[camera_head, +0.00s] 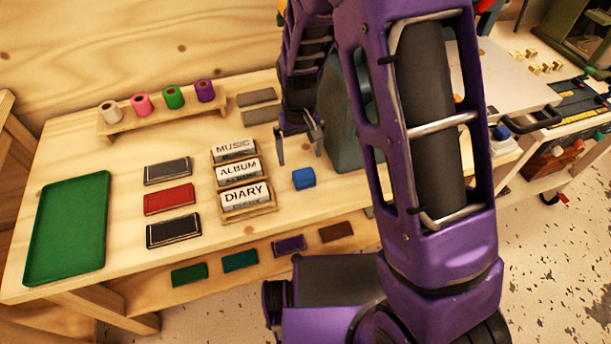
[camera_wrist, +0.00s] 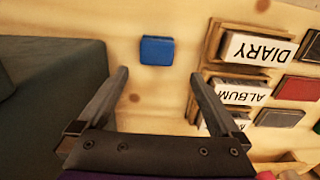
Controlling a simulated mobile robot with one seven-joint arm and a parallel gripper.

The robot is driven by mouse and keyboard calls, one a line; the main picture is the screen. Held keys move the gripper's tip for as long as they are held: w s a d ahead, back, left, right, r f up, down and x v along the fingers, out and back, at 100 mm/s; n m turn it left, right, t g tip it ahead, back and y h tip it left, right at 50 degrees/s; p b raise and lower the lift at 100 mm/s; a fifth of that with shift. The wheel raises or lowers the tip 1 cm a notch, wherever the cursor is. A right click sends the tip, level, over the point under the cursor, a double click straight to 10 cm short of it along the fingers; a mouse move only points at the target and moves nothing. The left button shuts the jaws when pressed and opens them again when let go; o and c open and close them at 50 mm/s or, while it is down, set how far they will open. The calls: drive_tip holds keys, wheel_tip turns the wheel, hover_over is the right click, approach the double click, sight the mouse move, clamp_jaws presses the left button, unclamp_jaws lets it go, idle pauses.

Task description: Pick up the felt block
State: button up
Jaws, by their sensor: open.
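A small blue block (camera_head: 304,178), which looks like the felt block, lies on the wooden table, right of the DIARY stamp. It also shows in the wrist view (camera_wrist: 157,50), whole and unobstructed. My gripper (camera_head: 298,142) is open and empty, fingers pointing down, behind the block in the head view. In the wrist view my gripper (camera_wrist: 159,76) has its two fingers spread, and the block appears just beyond the tips, roughly centred between them. The fingers do not appear to touch it.
Stamps in wooden holders (camera_head: 243,197) stand left of the block, near one finger. A dark grey-green object (camera_head: 346,125) stands on its right. Ink pads (camera_head: 169,198), a green tray (camera_head: 68,228) and a rack of foil rolls (camera_head: 160,120) lie farther left. Bare wood surrounds the block.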

sight(304, 173)
wheel_tip(304, 173, down, 3)
drive_tip(key=shift+r, duration=0.15)
drive_tip(key=f, duration=0.3)
drive_tip(key=s+d+f, duration=0.1)
drive_tip(key=shift+f+b, duration=0.15)
drive_tip(key=shift+b, duration=0.2)
drive_tip(key=shift+a+f, duration=0.1)
drive_tip(key=shift+f, duration=0.3)
drive_tip(key=c, duration=1.4)
